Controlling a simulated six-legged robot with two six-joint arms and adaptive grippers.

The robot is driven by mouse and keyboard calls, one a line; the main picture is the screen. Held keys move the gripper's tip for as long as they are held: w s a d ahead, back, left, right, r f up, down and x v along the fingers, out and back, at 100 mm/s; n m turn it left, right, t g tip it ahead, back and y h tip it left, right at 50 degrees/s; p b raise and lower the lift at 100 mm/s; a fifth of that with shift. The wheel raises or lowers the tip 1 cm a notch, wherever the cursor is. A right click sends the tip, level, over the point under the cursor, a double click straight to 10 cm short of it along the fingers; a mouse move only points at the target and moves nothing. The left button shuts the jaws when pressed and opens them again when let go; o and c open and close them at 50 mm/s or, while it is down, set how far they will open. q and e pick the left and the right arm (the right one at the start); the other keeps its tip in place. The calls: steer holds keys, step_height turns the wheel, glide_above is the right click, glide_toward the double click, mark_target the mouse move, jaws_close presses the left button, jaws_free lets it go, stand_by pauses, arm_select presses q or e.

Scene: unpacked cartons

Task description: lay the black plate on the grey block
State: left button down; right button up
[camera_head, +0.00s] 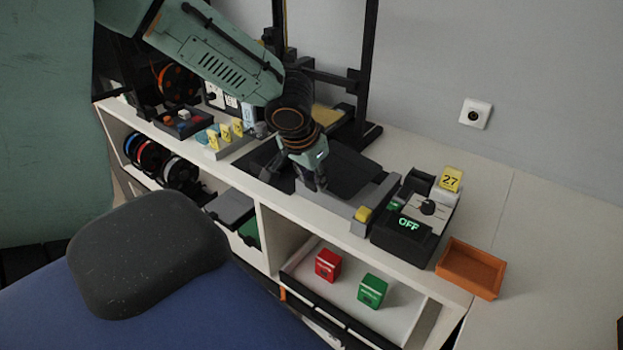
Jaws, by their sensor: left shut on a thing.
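The black plate (352,168) is a dark flat sheet in the middle of the head view, over the base of the black-framed machine. My left gripper (316,184) points down at the plate's near-left part and is shut on it; the fingertips partly hide where they grip. The grey block (375,203) shows as a light grey edge along the near and right side of the plate. The plate appears above or against it; I cannot tell whether they touch. My right gripper is not in view.
A black upright frame (369,75) stands behind the plate. A yellow knob (362,214), a dark box reading OFF (409,224) and an orange tray (470,268) are to the right. Red (328,264) and green (372,290) boxes lie in the drawer below.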

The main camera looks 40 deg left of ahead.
arm_select(q)
steer(key=shift+w, duration=0.55)
steer(key=shift+a, duration=0.15)
steer(key=shift+w+y, duration=0.2)
steer(key=shift+y, duration=0.1)
steer(key=shift+w, duration=0.25)
steer(key=shift+s, duration=0.2)
steer(key=shift+s+d+b, duration=0.15)
steer(key=shift+d+b, duration=0.1)
steer(key=shift+b, duration=0.05)
steer(key=shift+d+h, duration=0.1)
steer(key=shift+h, duration=0.3)
steer(key=shift+s+d+n+h, duration=0.3)
steer(key=shift+s+n, duration=0.1)
steer(key=shift+s, duration=0.05)
